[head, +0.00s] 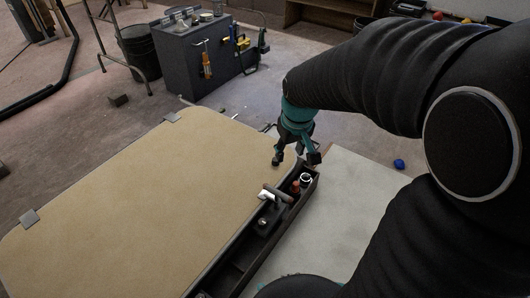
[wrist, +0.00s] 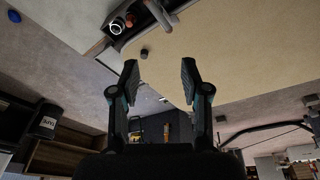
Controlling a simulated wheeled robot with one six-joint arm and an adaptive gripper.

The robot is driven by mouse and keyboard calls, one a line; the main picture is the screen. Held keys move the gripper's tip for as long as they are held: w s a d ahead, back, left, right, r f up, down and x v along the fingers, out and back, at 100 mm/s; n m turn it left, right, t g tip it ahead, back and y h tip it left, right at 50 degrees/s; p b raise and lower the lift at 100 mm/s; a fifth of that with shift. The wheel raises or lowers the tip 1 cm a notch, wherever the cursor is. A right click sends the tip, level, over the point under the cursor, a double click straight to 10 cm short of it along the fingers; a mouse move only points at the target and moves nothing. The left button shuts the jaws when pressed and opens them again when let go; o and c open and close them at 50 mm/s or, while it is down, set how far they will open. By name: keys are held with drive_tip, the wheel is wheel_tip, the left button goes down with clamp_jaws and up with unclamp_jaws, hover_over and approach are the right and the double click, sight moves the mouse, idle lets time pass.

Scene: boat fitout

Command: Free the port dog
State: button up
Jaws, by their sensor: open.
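A pale T-shaped handle (head: 274,194) with a bright metal base sits at the right edge of the tan panel (head: 140,200), beside a dark tray. It may be a dog; I cannot tell whether it is the port one. A pale bar shows at the top of the wrist view (wrist: 158,14), ahead of the fingers, probably this handle. My gripper (head: 296,160) is above the far right corner of the panel, beyond the handle and apart from it. In the wrist view, the fingers (wrist: 159,68) are spread with nothing between them. A small dark knob (wrist: 144,53) shows just beyond them.
The long dark tray (head: 228,272) holds a white ring (head: 306,179), a reddish piece (head: 295,187) and other small parts. A grey cabinet with tools (head: 205,60) stands behind. A blue object (head: 399,164) lies on the floor.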

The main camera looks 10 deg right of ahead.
drive_tip(key=w+f+n+g+b, duration=0.15)
drive_tip(key=w+f, duration=0.45)
drive_tip(key=f, duration=0.6)
drive_tip(key=g, duration=0.1)
hover_over(277, 199)
drive_tip(key=shift+n, duration=0.25)
drive_tip(key=f, duration=0.9)
drive_tip(key=shift+w+d, duration=0.2)
drive_tip(key=shift+w, duration=0.2)
wheel_tip(277, 199, down, 14)
drive_tip(key=shift+f+b, duration=0.1)
drive_tip(key=shift+b, duration=1.1)
clamp_jaws()
drive_tip(key=shift+a, duration=0.15)
